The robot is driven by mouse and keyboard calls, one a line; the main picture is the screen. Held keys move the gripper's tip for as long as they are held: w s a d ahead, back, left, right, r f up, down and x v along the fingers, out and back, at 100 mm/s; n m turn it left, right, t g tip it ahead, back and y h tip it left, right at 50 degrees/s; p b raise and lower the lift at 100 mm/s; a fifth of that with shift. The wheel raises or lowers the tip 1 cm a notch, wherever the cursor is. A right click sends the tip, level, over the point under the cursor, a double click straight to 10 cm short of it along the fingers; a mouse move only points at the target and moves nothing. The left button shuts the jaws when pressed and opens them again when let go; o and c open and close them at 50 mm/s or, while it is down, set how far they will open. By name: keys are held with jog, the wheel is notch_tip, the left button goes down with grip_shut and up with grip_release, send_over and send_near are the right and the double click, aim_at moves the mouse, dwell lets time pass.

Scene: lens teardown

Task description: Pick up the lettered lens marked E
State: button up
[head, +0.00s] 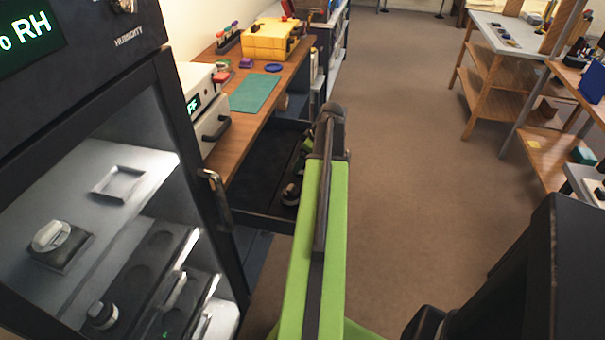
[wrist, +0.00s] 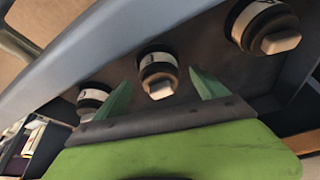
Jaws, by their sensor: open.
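Three lenses with black barrels, white lettered bands and pale caps lie in a dark drawer in the wrist view: a left lens (wrist: 93,97), a middle lens (wrist: 158,72) and a right lens (wrist: 264,26). The bands carry marks, but I cannot read which one is E. My gripper (wrist: 161,77) is open, its two green fingers spread either side of the middle lens's near end. I cannot tell whether they touch it. In the head view a lens (head: 291,193) shows in the open drawer (head: 258,167); my arm hides part of the drawer.
A lit cabinet (head: 120,190) with other capped items stands at the left. A wooden bench above the drawer holds a green mat (head: 254,93) and a yellow case (head: 272,40). Carpeted floor (head: 415,150) is clear to the right. A pale drawer edge (wrist: 120,45) crosses the wrist view.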

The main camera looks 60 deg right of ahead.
jog(key=b+x, duration=0.1)
jog(key=x, duration=0.2)
jog(key=shift+s+d+f+b, duration=0.1)
jog(key=shift+f+b, duration=0.05)
jog(key=shift+b, duration=0.25)
jog(key=shift+r, duration=0.25)
jog(key=c, duration=1.4)
